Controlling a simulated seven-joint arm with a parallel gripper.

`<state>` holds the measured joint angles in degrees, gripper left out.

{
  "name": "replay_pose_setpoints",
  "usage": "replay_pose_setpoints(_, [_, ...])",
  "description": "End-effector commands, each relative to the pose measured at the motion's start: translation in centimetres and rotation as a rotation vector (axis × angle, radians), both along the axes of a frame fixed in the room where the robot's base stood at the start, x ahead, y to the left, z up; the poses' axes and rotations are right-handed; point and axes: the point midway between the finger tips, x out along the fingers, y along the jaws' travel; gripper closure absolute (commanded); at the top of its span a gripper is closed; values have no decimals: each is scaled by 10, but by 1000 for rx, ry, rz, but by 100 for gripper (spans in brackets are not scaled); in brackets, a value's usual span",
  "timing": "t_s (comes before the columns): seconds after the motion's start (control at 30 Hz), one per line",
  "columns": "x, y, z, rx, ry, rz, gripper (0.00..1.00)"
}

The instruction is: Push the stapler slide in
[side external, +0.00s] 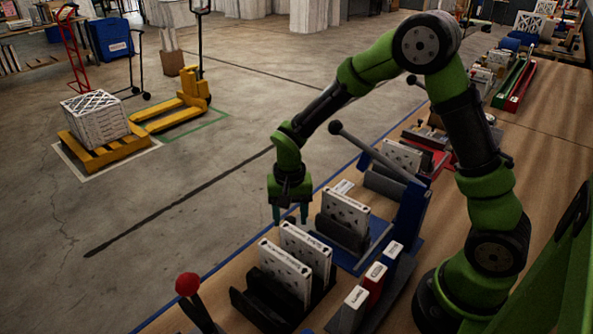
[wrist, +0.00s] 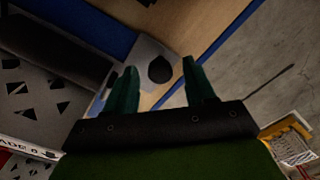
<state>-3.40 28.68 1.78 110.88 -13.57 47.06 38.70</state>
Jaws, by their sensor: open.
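A blue press-like device (side external: 411,207) with a long dark lever and ball end stands on the bench; I take it for the stapler. In front of it, a white boxed filter (side external: 345,208) stands upright in a black cradle (side external: 340,234) on a blue base (side external: 374,250). My gripper (side external: 290,214) points down, open and empty, left of this filter. In the wrist view, a dark rounded knob (wrist: 160,69) on a light grey plate shows between my open fingers (wrist: 162,82); I cannot tell whether it belongs to the slide. Contact is not visible.
Two more boxed filters (side external: 290,270) stand in a black rack nearer the camera. Small labelled blocks (side external: 375,281) sit to their right, and a red-ball lever (side external: 188,284) rises at front left. Open floor (side external: 180,230) lies left of the bench.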

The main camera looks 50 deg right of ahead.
Motion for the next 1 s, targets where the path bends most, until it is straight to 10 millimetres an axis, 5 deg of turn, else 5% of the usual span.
replay_pose_setpoints(0.13, [0,0,0,0,0,0,46])
replay_pose_setpoints(0.5, [0,0,1,0,0,1,100])
replay_pose_setpoints(0.77, [0,-2,1,-1,-1,0,100])
replay_pose_setpoints(1.0, [1,-34,1,-1,-1,-5,100])
